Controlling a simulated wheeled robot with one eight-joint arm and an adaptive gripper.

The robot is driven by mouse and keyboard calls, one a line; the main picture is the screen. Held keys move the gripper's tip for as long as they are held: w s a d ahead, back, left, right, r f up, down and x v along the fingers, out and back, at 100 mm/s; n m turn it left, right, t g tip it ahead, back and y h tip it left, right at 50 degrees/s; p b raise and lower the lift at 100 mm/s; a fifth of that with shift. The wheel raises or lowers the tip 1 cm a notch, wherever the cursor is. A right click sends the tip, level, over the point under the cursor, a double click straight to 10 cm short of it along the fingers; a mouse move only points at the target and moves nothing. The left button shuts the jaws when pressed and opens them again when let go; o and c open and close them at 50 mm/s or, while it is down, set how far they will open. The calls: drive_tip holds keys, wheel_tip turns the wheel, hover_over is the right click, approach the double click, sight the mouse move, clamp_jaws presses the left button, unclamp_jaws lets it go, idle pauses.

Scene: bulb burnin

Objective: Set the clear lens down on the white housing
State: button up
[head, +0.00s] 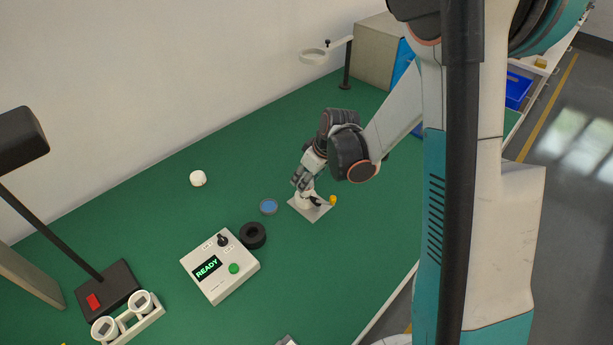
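A round bluish disc (268,206), which looks like the clear lens, lies flat on the green mat to the left of the fixture. A small white part, apparently the white housing (303,201), sits on a light grey plate (318,213) and is partly hidden by my gripper. My gripper (302,187) points down just above the white part, right of and behind the disc. Its fingers are small and overlap the white part in this view. I cannot tell whether they are open, shut or touching it.
A black lever with a yellow tip (333,200) stands on the plate. A black ring (253,235) and a control box (220,267) reading READY are nearer. A white dome (198,178) lies farther left. A lamp (105,285) and a white cup rack (130,320) stand left.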

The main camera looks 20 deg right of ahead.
drive_tip(key=shift+f, duration=0.15)
drive_tip(key=o, duration=0.8)
drive_tip(key=shift+c, duration=0.2)
drive_tip(key=v, duration=1.2)
